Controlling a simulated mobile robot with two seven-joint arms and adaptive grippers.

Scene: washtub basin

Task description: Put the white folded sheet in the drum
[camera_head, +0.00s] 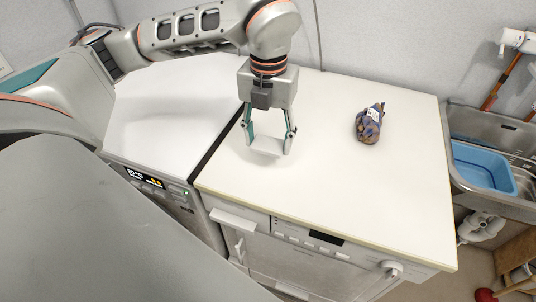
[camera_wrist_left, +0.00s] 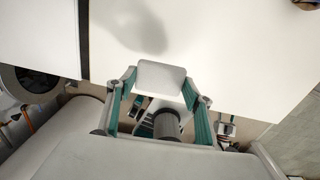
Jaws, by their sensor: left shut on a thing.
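My left gripper (camera_head: 267,138) is shut on the white folded sheet (camera_head: 267,147), a small pale block between its fingertips. It is over the white countertop of the right machine, near its left edge; I cannot tell whether the sheet touches the top. In the left wrist view the sheet (camera_wrist_left: 161,76) shows between the teal fingers. A round dark machine opening or door (camera_wrist_left: 32,82), perhaps the drum's, shows at the left edge of that view; I cannot tell whether it is open. The drum is hidden in the head view. My right gripper is not in view.
A purple-brown bag (camera_head: 368,124) stands on the countertop (camera_head: 330,190), right of my gripper. A machine with a lit display (camera_head: 151,182) stands to the left across a dark gap. A sink with a blue basin (camera_head: 482,168) is at the right. The countertop's front is clear.

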